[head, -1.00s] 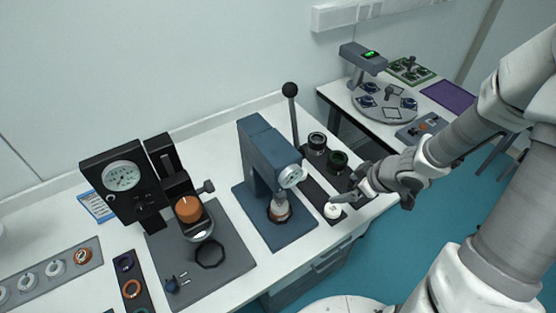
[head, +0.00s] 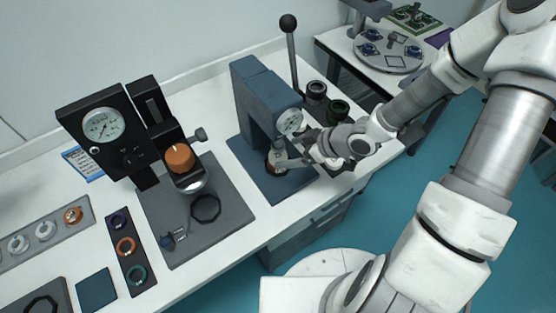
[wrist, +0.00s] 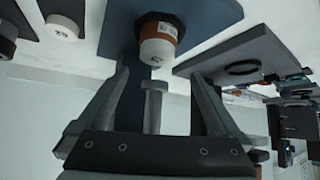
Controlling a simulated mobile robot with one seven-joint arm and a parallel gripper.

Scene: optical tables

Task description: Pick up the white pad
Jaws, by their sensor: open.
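The white pad (wrist: 158,50) is a short white cylinder on an orange-brown piece, standing on the base plate of the blue press (head: 258,108). In the head view my gripper (head: 281,162) covers most of it. My gripper reaches in from the right, under the press head. The wrist view shows the scene upside down. There the two fingers of my gripper (wrist: 160,77) are apart, one on each side of the pad's line, with the pad just beyond the tips. Nothing is held. A slim silver rod (wrist: 153,105) shows between the fingers.
Another white round piece (wrist: 62,27) sits on a dark strip beside the press, partly behind my wrist in the head view. A black gauge stand (head: 103,126) with an orange knob (head: 180,158) stands left. A black-knobbed lever (head: 289,24) rises behind the press.

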